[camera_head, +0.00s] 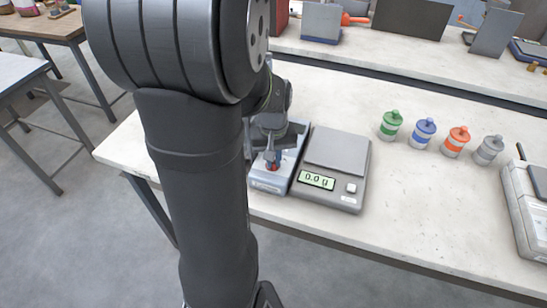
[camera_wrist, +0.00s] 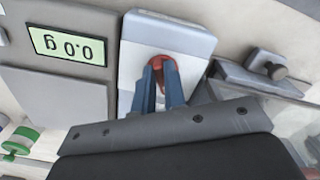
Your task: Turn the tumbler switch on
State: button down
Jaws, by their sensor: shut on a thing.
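The tumbler switch shows as a small red part (camera_wrist: 172,72) on a pale grey box (camera_wrist: 150,32) in the wrist view. In the head view the box (camera_head: 268,184) stands at the left side of the scale, partly behind my arm. My gripper (camera_wrist: 161,74) has its blue fingers close together and shut on the red switch. In the head view my gripper (camera_head: 272,158) points down over the box. The fingers hide part of the switch, so I cannot tell its on or off position.
A grey scale (camera_head: 337,150) reading 0.0 g stands right beside the box. Green (camera_head: 390,125), blue (camera_head: 423,133), orange (camera_head: 456,141) and grey (camera_head: 488,150) banded jars stand in a row to the right. The bench front (camera_head: 420,225) is clear.

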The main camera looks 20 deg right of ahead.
jog(key=m, duration=0.3)
jog(key=shift+w+a+m, duration=0.1)
jog(key=shift+a+m, duration=0.05)
jog(key=shift+m, duration=0.15)
jog(key=shift+w+a+m, duration=0.1)
jog(key=shift+m, duration=1.7)
jog(key=c, duration=1.5)
grip_release()
notch_tip(320, 180, up, 18)
jog(key=shift+f, duration=0.25)
